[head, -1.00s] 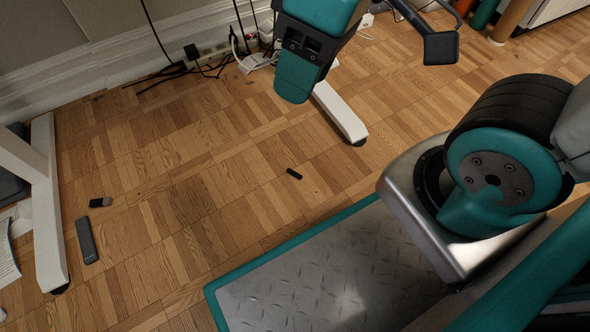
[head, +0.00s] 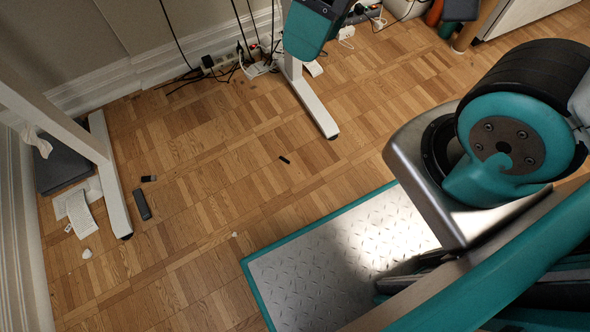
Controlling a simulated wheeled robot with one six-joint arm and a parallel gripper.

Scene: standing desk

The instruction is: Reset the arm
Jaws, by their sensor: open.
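A teal part of my arm (head: 311,28) hangs into the top of the head view, with a dark block at its upper right. A dark, flat part (head: 461,9) shows at the top edge; I cannot tell what it belongs to. My large arm joint (head: 507,135), teal with a black band, fills the right side. I cannot make out any gripper fingers in the frame, and nothing held is visible.
White desk legs stand at left (head: 115,180) and upper middle (head: 314,103). On the wood floor lie a small black piece (head: 284,160), a dark grey bar (head: 141,204), a small dark item (head: 148,178) and papers (head: 80,214). Cables and a power strip (head: 220,65) line the wall.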

